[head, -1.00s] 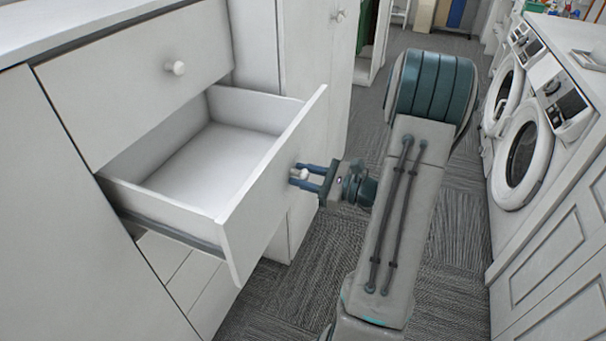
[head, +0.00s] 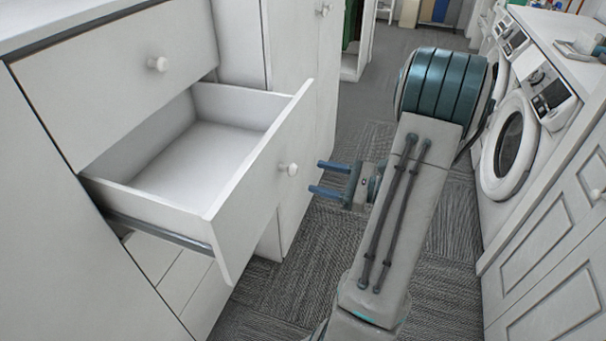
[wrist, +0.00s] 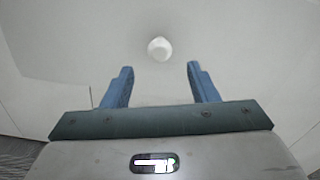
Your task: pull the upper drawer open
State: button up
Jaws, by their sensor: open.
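In the head view, the top drawer front (head: 120,75) of the white cabinet is shut and has a round white knob (head: 158,64). The drawer directly below it (head: 262,178) stands pulled well out, with an empty white interior. Its round knob (head: 288,169) is on the outer face. My gripper (head: 315,177) is open and empty, its two blue fingers pointing at that knob with a small gap between. In the wrist view, the knob (wrist: 159,48) sits ahead of the open fingertips of my gripper (wrist: 159,68), centred between them and not touched.
More white drawer fronts (head: 170,270) lie shut below the open drawer. A tall white cabinet (head: 300,120) stands behind it. Washing machines (head: 507,145) line the right side. Grey carpet (head: 285,290) is clear between.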

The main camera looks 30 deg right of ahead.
jog(key=v, duration=0.5)
jog(key=shift+s+d, duration=0.2)
jog(key=shift+s, duration=0.05)
jog(key=shift+a, duration=0.15)
jog(key=s+a+r+n+g+h, duration=0.2)
jog(key=a+n+g+h, duration=0.1)
jog(key=a+n, duration=0.4)
jog(key=s+a+r+n+g+h+p, duration=0.1)
jog(key=a+n+g+h, duration=0.3)
jog(key=a+n, duration=0.4)
jog(key=s+a+r+n+g+h, duration=0.3)
jog(key=a+n+h, duration=0.1)
jog(key=a+n, duration=0.3)
jog(key=shift+s+a+n+g+h, duration=0.25)
jog(key=shift+s+n+g+h, duration=0.15)
jog(key=shift+n, duration=0.9)
jog(key=shift+r, duration=0.1)
